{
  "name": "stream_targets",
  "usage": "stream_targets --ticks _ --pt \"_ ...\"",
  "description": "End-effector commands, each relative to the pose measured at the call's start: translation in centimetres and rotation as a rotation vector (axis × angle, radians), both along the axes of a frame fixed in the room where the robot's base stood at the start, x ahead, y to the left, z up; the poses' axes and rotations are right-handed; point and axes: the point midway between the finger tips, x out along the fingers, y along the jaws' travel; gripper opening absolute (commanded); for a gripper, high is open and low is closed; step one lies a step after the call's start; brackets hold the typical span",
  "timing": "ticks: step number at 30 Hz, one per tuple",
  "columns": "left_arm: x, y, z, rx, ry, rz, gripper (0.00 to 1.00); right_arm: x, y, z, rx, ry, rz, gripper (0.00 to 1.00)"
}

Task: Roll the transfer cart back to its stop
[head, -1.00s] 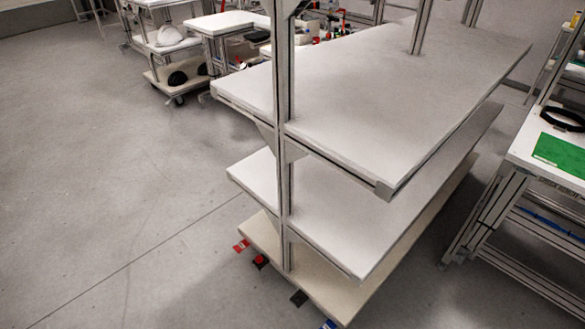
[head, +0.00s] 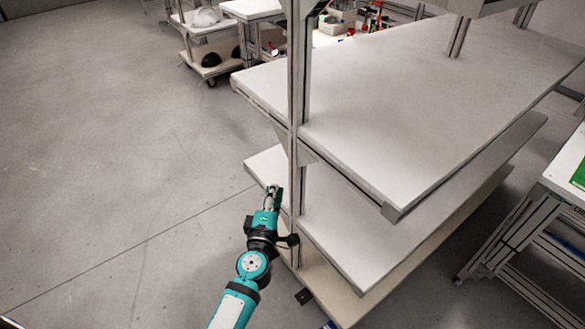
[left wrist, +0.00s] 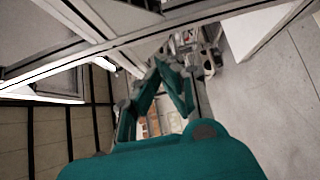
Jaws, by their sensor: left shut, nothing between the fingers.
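A small wheeled cart (head: 208,61) stands at the back, left of centre in the head view. A white helmet shell (head: 205,17) is on its upper deck and dark shells (head: 211,57) are on its lower deck. A large three-tier rack (head: 400,110) with bare white shelves fills the centre; I cannot tell whether it has wheels. My left gripper (head: 272,192) is shut and empty, beside the rack's near-left post. Its teal fingers also show in the left wrist view (left wrist: 163,80), below the rack's frame bars. My right gripper is not in view. No cart stop can be made out.
A white bench (head: 252,9) stands just right of the cart, with small items behind it. Another bench (head: 570,170) with a green sheet is at the right edge, across a narrow gap from the rack. Open grey floor (head: 110,130) lies to the left.

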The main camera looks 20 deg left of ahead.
Motion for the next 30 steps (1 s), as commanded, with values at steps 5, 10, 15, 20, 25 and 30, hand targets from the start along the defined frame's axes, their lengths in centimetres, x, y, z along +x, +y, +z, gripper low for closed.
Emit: stream_targets --ticks 5,10,15,20,25,30 --pt "4.2 0.5 0.1 0.003 -0.003 -0.001 0.0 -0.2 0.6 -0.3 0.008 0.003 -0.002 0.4" --pt "7.2 0.1 -0.2 0.0 -0.001 -0.004 0.0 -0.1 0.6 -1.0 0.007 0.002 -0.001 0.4" --pt "8.8 -1.2 -0.1 0.001 0.0 -0.002 0.0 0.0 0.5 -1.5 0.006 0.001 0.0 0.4" --pt "9.4 -1.7 -0.1 0.002 0.001 -0.002 0.0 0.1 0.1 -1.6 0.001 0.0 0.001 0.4" --pt "9.4 -1.8 0.0 0.002 0.001 -0.002 0.0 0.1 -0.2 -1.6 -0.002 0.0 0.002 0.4" --pt "9.4 -1.7 0.0 0.002 0.001 -0.002 0.0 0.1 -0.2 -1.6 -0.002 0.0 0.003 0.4"
